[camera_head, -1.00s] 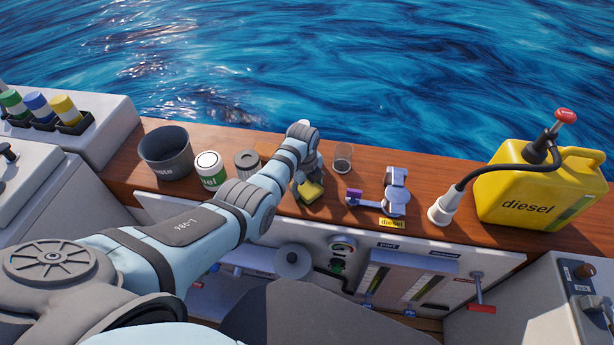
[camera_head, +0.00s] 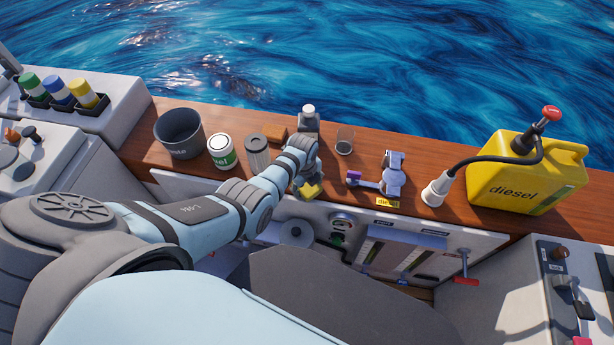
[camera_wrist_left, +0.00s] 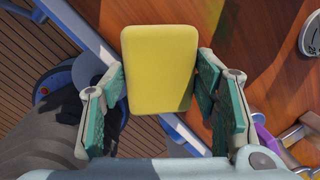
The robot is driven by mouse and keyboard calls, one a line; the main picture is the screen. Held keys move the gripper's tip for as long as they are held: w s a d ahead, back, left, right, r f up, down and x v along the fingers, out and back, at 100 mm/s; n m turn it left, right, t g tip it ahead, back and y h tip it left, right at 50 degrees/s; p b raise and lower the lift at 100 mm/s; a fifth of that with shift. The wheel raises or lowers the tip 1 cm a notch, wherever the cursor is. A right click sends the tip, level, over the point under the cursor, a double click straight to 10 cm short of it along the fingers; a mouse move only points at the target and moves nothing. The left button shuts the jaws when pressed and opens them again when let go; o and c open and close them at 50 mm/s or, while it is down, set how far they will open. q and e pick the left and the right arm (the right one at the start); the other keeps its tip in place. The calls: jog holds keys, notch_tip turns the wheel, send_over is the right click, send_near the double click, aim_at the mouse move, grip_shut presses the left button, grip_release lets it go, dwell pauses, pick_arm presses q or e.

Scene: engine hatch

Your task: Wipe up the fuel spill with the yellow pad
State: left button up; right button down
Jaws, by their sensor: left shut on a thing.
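The yellow pad (camera_head: 311,191) is in my left gripper (camera_head: 305,184), at the front edge of the wooden counter (camera_head: 420,163). In the left wrist view the pad (camera_wrist_left: 160,70) sits between the two teal-lined fingers of my left gripper (camera_wrist_left: 160,95), which is shut on it. There the pad overlaps the counter edge, with the deck floor visible below at left. I cannot tell whether the pad touches any surface. I cannot make out a fuel spill; my arm hides part of the counter. My right gripper is not in view.
A grey bin (camera_head: 180,133), a white-and-green can (camera_head: 221,152), a grey canister (camera_head: 257,155) and a white-capped bottle (camera_head: 308,118) stand left and behind. A clear glass (camera_head: 345,140), a metal fitting (camera_head: 390,178), a white nozzle (camera_head: 437,190) and the yellow diesel can (camera_head: 525,182) are to the right.

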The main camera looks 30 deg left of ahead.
pick_arm(q)
jog(key=shift+s+f, duration=0.1)
jog(key=shift+s, duration=0.05)
jog(key=r+p, duration=0.1)
jog(key=p, duration=0.1)
jog(key=r+p, duration=0.1)
jog(key=r, duration=0.1)
jog(key=shift+w+r+p, duration=0.2)
jog(key=shift+r+p, duration=0.05)
jog(key=shift+p, duration=0.15)
jog(key=shift+w+a+r, duration=0.1)
jog(key=shift+w+r, duration=0.05)
jog(key=shift+r, duration=1.15)
notch_tip(320, 180, up, 2)
jog(key=shift+r, duration=0.5)
jog(key=shift+f, duration=0.1)
